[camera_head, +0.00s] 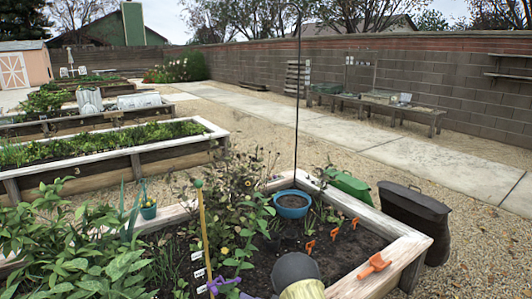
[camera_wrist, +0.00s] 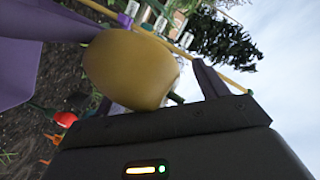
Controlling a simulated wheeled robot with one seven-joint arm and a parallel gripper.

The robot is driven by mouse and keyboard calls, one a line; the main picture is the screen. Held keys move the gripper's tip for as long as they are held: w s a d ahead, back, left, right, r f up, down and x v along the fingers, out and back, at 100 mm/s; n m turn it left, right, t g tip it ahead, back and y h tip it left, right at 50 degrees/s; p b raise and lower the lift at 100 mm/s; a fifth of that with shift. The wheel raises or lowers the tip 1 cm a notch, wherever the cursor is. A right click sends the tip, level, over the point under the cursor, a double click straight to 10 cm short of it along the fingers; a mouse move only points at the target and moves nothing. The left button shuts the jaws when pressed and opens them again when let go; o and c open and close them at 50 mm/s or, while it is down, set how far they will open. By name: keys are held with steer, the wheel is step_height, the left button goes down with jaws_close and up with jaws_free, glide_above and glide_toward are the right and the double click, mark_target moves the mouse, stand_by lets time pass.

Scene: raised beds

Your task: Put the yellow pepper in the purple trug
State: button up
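The yellow pepper (camera_wrist: 130,70) fills the middle of the wrist view, its green stem to the right. It is clear of the soil, at the fingers of my gripper (camera_wrist: 155,85). One dark finger shows right of the pepper; the other side is mostly hidden behind it. The gripper appears shut on the pepper. A large purple surface, which looks like the purple trug (camera_wrist: 22,72), lies at the left edge of the wrist view, apart from the pepper, with most of it out of frame. In the head view I cannot make out the pepper or the trug for certain.
The raised bed's pale wooden rim (camera_head: 408,247) encloses dark soil with leafy plants. A blue pot (camera_head: 292,212) stands at the far corner. An orange trowel (camera_head: 373,266) lies on the right rim. A dark bin (camera_head: 415,210) stands outside it.

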steer(key=p+v, duration=0.1)
steer(key=v, duration=1.6)
steer(key=shift+s, duration=0.2)
steer(key=shift+d, duration=0.15)
